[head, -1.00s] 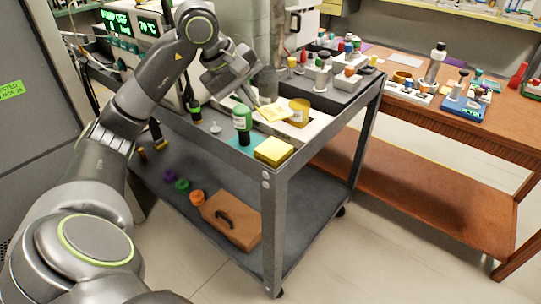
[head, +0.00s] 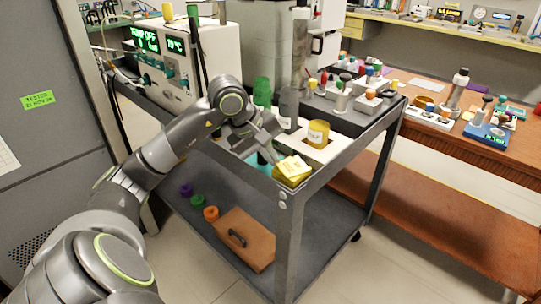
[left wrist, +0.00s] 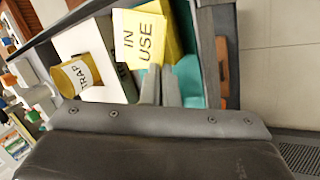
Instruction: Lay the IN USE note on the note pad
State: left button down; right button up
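The pale yellow IN USE note (head: 294,166) is over the yellow note pad (head: 290,181) at the cart's near corner. In the left wrist view the note (left wrist: 140,40) shows its lettering and covers part of the pad (left wrist: 174,42). It sits slightly turned against the pad. My left gripper (head: 278,153) is at the note's edge, with its fingers (left wrist: 160,72) close together on that edge. I cannot tell whether the note touches the pad. My right gripper is in neither view.
A dark bottle (head: 289,108) and a green-topped one (head: 262,92) stand near my gripper. The cart's edge (head: 340,160) runs close by the pad.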

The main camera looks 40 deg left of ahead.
pick_arm(q)
jog(key=shift+f, duration=0.1)
jog(key=c, duration=2)
grip_release()
jog(key=o, duration=0.3)
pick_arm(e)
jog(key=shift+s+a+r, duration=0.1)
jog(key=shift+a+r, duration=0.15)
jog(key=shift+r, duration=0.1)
